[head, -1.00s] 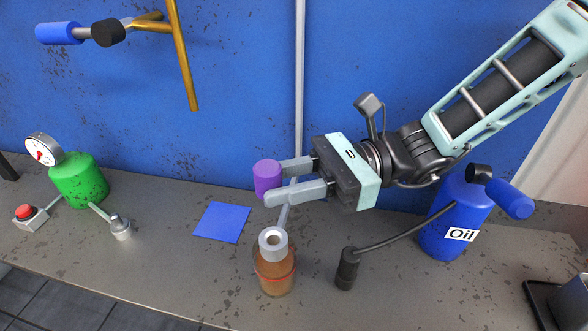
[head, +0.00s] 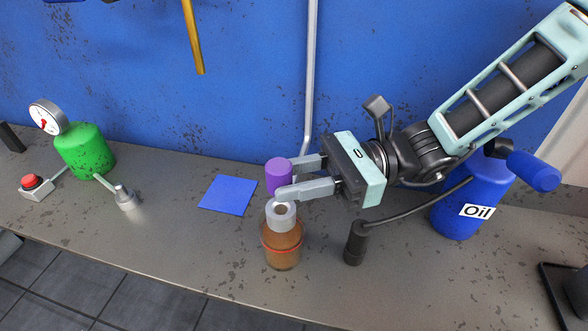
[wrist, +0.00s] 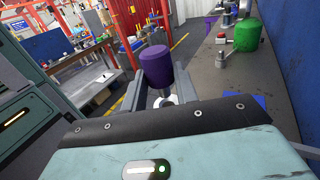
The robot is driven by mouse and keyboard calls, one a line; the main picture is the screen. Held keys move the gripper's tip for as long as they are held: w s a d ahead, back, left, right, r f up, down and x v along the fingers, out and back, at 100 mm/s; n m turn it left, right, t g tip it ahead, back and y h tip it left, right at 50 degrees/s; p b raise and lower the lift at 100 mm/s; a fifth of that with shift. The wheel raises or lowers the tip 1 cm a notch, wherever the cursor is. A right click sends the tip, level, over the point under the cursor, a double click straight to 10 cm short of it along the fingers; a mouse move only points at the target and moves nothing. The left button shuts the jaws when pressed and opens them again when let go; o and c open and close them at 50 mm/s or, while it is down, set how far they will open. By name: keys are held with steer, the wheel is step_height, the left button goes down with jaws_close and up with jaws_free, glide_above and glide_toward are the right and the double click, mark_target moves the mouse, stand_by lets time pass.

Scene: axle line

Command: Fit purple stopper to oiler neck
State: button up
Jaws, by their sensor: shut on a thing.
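The purple stopper (head: 278,176) is held between the fingertips of my gripper (head: 287,181), which is shut on it. It also shows upright between the fingers in the wrist view (wrist: 157,66). The oiler is a brown bottle (head: 283,248) with a red band and a grey open neck (head: 281,217), standing upright on the bench. In the head view the stopper appears just above and behind the neck, apart from it, with the near finger partly between them. In the wrist view a pale part of the oiler (wrist: 165,101) shows below the stopper.
A blue oil can (head: 470,200) with a dark spout end (head: 355,243) stands right of the oiler. A blue square (head: 228,195) lies to the left, then a green tank (head: 84,152) with a gauge. The blue wall is behind; the bench front is clear.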

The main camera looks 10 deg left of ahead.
mark_target(294, 217)
steer(key=shift+f, duration=0.15)
steer(key=shift+f+b, duration=0.95)
steer(key=shift+f, duration=1)
steer(key=o, duration=1)
steer(key=shift+o, duration=0.2)
step_height(294, 217, up, 10)
